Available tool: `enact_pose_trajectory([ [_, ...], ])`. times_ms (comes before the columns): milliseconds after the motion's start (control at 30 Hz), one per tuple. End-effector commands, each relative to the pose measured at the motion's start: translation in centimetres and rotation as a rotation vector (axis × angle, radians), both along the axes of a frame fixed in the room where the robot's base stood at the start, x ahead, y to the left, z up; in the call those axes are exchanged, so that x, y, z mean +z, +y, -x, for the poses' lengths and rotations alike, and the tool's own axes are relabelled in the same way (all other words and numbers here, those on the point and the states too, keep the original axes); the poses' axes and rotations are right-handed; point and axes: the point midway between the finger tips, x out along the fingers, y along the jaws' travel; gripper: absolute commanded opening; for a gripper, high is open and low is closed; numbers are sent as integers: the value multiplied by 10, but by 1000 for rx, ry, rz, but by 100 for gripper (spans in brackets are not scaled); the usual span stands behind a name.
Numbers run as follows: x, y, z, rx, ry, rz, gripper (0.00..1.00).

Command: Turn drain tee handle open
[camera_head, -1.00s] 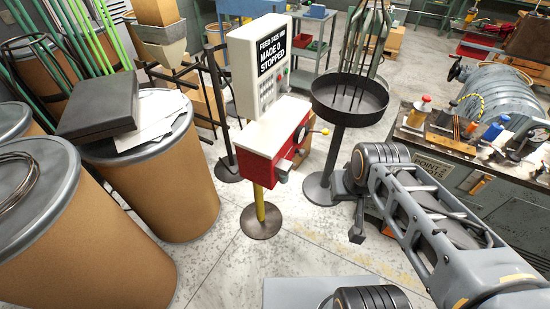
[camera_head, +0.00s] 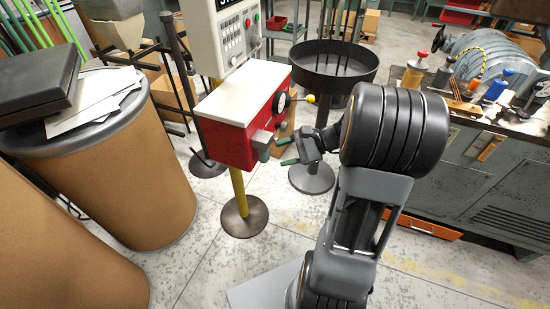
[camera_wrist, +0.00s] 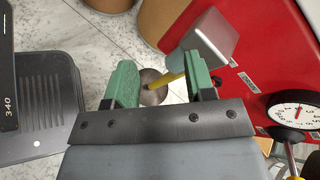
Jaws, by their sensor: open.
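My gripper (camera_head: 286,150) has green fingers and is open beside the red box (camera_head: 229,137) in the head view. In the wrist view my gripper (camera_wrist: 163,78) is open with no object clearly held between its fingers. A grey block (camera_head: 263,141) sticks out of the box's front lower corner, just left of the fingertips. In the wrist view this grey block (camera_wrist: 209,42) is just beyond the right finger; I cannot tell whether they touch. I cannot make out a separate drain tee handle for certain.
A round gauge (camera_wrist: 297,108) and a yellow-knobbed lever (camera_head: 309,98) are on the box's front. The yellow post (camera_head: 238,191) carries the box. A black round tray stand (camera_head: 332,69) is close behind my arm. A cluttered bench (camera_head: 470,117) stands right, cardboard drums (camera_head: 150,165) left.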

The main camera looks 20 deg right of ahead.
Motion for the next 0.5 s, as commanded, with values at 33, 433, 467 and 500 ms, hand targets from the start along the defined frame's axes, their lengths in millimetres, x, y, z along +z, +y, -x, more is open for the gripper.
enact_pose_trajectory([
  [33,-28,-21,-7,-85,-1,-88,50],
  [433,-71,-113,-28,-434,-105,-435,50],
  [467,-71,-112,-31,-437,-107,-440,50],
  [500,-71,-109,-34,-439,-108,-442,50],
])
